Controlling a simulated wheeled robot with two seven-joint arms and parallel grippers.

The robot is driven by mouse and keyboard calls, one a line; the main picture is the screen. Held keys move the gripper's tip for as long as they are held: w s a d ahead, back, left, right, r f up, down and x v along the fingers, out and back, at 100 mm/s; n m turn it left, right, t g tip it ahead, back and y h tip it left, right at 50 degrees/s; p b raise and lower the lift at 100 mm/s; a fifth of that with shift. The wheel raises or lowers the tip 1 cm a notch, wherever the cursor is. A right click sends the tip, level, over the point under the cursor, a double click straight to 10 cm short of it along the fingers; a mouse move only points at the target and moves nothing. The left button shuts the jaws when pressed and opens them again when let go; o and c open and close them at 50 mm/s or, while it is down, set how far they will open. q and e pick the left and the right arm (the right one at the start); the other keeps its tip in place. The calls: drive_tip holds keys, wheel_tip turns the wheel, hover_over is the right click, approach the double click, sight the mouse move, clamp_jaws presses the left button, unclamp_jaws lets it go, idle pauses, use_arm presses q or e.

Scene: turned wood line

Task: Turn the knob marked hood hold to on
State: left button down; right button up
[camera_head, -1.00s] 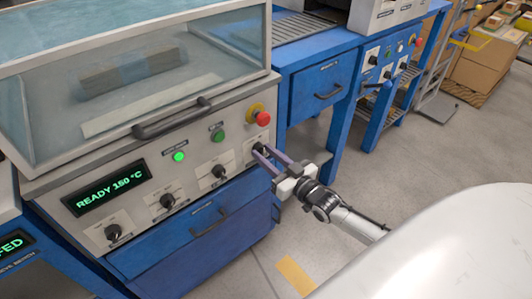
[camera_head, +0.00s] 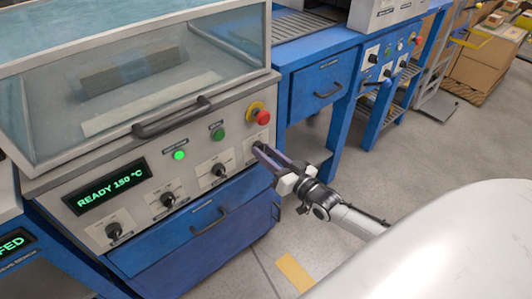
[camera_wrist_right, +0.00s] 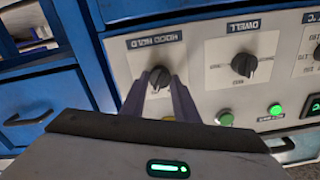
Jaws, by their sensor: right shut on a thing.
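The knob marked hood hold (camera_wrist_right: 160,77) is black, on a pale square plate at the right end of the oven's front panel. In the wrist view the panel is upside down, and "HOOD HOLD" reads above the knob. My right gripper (camera_wrist_right: 157,82) is shut on this knob, one purple finger on each side. In the head view my right gripper (camera_head: 259,150) reaches the panel from the right and its fingers largely cover the knob. The pointer's setting cannot be read. My left gripper is not in view.
The dwell knob (camera_wrist_right: 243,64) is beside it. In the head view a red emergency button (camera_head: 262,117) stands out just above the gripper. A green lamp (camera_head: 179,155), a green button (camera_head: 218,134) and a display (camera_head: 107,188) reading "READY 150 °C" are further left. A clear hood (camera_head: 130,75) covers the top.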

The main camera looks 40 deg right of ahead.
drive_tip(key=o, duration=1.1)
drive_tip(key=shift+c, duration=0.2)
use_arm(q)
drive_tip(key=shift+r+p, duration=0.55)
drive_tip(key=shift+p, duration=0.25)
use_arm(e)
drive_tip(key=s, duration=1)
drive_tip(key=shift+d, duration=0.45)
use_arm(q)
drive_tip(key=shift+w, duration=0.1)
use_arm(e)
drive_tip(key=shift+s, duration=0.1)
